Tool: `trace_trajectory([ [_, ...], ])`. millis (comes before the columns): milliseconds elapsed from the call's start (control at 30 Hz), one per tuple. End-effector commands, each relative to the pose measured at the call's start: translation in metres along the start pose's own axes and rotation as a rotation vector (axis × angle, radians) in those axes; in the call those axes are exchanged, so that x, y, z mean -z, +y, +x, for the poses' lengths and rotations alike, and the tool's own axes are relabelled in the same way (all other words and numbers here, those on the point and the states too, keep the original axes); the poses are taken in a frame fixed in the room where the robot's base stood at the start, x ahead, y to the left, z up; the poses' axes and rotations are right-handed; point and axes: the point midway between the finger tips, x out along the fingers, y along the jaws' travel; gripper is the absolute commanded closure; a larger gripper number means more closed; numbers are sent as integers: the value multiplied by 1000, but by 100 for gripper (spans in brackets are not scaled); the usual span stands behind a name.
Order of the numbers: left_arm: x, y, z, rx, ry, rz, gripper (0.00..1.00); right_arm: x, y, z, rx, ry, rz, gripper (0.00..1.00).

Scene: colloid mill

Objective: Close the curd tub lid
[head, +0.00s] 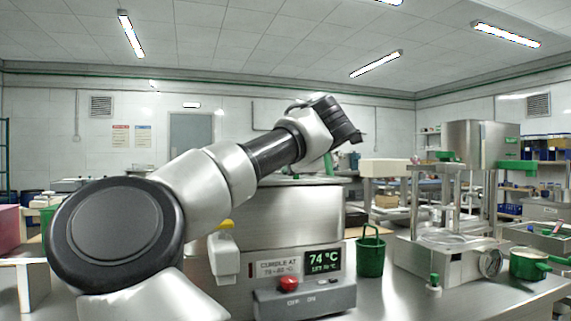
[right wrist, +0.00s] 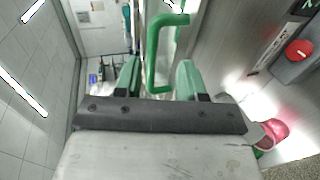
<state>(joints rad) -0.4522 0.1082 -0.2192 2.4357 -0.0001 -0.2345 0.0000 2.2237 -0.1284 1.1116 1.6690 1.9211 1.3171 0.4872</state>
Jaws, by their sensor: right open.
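The steel curd tub (head: 290,212) stands in the middle of the head view, behind its control panel. My arm hides much of its top, so I cannot tell how far the lid is open. A green upright piece (head: 328,164), perhaps the lid handle, shows at the tub's top edge. In the right wrist view a bent green handle (right wrist: 154,55) lies between the fingers of my right gripper (right wrist: 160,75), which is open. Contact is not clear. In the head view this gripper (head: 345,122) appears above the tub. My left gripper is not in view.
The control panel (head: 305,296) has a red button (head: 289,284) and a display (head: 323,262) reading 74 °C. A green bucket (head: 370,255) stands right of the tub. A steel press frame (head: 415,205) and a green pot (head: 526,264) stand farther right.

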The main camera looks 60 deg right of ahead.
Motion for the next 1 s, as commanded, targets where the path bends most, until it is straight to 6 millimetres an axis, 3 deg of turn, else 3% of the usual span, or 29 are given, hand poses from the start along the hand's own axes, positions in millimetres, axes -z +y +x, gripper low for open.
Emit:
trace_trajectory([
  [200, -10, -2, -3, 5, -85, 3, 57, 0, 0, -44, -1, 1, 2, 60],
  [400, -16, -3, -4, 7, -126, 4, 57, 0, -1, -64, 1, 1, 2, 60],
  [1000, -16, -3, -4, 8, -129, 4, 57, 0, -1, -66, 3, 1, 1, 60],
])
